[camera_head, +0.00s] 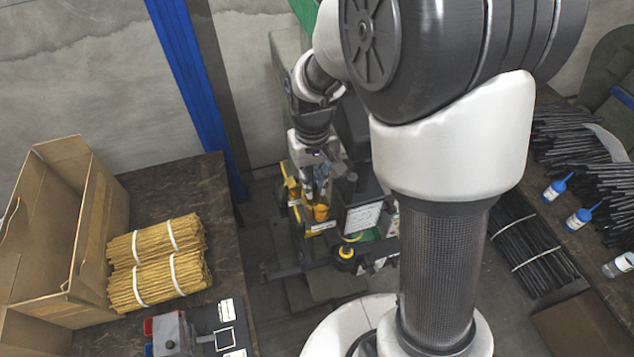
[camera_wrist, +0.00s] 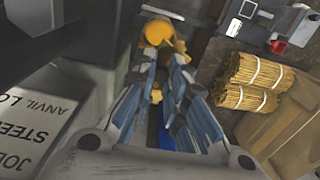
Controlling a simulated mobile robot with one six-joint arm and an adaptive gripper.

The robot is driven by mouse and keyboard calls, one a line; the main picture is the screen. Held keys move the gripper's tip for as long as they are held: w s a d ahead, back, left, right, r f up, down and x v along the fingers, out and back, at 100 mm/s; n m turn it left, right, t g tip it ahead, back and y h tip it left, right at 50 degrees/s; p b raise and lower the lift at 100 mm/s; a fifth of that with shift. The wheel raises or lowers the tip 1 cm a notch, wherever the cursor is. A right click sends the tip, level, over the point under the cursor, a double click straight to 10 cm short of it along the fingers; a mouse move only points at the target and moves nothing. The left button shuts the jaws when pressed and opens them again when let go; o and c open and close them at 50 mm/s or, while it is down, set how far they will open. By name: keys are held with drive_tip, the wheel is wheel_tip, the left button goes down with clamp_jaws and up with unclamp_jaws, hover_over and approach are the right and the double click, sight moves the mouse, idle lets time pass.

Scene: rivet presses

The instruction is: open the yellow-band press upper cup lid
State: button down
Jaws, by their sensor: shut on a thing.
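The yellow-band press (camera_head: 355,190) stands in the middle of the head view, partly hidden behind my arm. Its orange-yellow cup (camera_head: 321,212) is just below my gripper (camera_head: 319,192). In the wrist view the upper cup lid (camera_wrist: 157,31) is a rounded orange-yellow piece at the top centre. My gripper (camera_wrist: 164,58) reaches it with its blue-grey fingers drawn together at the tips, shut on the lid. The fingertips cover part of the contact. How far the lid is tilted cannot be told.
A white lettered plate (camera_wrist: 45,125) on the press is close on the left in the wrist view. A table at left holds tan bundles (camera_head: 158,262) and a cardboard box (camera_head: 65,240). A table at right holds black rods (camera_head: 575,140) and blue-capped bottles (camera_head: 578,220).

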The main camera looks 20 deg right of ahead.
drive_tip(key=n, duration=0.1)
drive_tip(key=a+n, duration=0.1)
drive_tip(key=n, duration=0.2)
drive_tip(key=shift+w+a+n+b, duration=0.2)
drive_tip(key=shift+w+n+b, duration=0.1)
drive_tip(key=shift+n, duration=0.1)
idle(0.4)
drive_tip(key=c, duration=1.8)
unclamp_jaws()
drive_tip(key=shift+c, duration=0.2)
wheel_tip(320, 180, up, 12)
